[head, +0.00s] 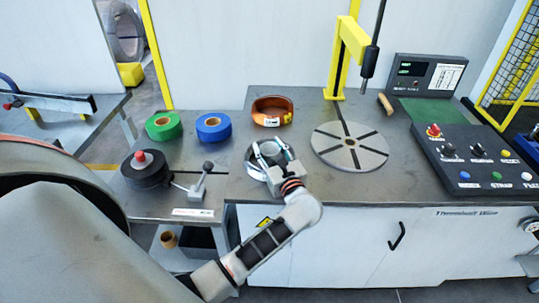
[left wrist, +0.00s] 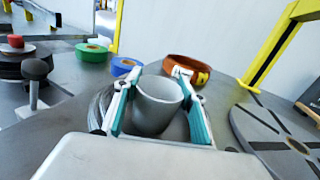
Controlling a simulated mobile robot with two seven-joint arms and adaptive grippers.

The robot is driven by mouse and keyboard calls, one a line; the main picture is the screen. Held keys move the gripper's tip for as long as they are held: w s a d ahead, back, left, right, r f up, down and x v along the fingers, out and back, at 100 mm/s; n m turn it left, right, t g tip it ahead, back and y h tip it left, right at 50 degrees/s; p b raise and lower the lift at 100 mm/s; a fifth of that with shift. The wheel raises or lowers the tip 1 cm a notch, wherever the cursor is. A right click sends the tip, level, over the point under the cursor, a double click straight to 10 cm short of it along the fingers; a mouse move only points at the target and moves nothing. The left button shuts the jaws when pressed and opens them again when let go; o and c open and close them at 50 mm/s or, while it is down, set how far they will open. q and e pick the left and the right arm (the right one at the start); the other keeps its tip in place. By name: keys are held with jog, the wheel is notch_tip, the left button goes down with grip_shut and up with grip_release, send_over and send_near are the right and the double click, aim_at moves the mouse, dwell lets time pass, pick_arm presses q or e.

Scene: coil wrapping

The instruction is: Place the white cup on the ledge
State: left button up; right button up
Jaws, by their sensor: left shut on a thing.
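The white cup (left wrist: 157,103) looks light grey and stands upright between the teal-lined fingers of my left gripper (left wrist: 160,112), which is shut on it. In the head view my left gripper (head: 272,158) reaches over the bench beside the turntable and mostly hides the cup. A grey wire coil (left wrist: 101,108) lies around or just behind the cup; I cannot tell which, nor whether the cup touches the bench. No surface stands out clearly as the ledge. My right gripper is in neither view.
An orange copper coil (head: 272,112), blue tape roll (head: 213,127) and green tape roll (head: 164,126) stand behind the gripper. A slotted round turntable (head: 349,147) and yellow post (head: 344,55) are to the right. A red-knobbed black spool (head: 144,172) is at left.

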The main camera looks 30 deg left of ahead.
pick_arm(q)
notch_tip(320, 180, up, 20)
jog(key=s+d+f+m+t+h, duration=0.7)
jog(key=s+d+f+m+h, duration=0.3)
jog(key=s+d+f+h, duration=0.4)
jog(key=shift+f+m+h, duration=0.15)
jog(key=shift+m+h, duration=0.15)
dwell(0.4)
dwell(0.5)
jog(key=shift+w, duration=0.1)
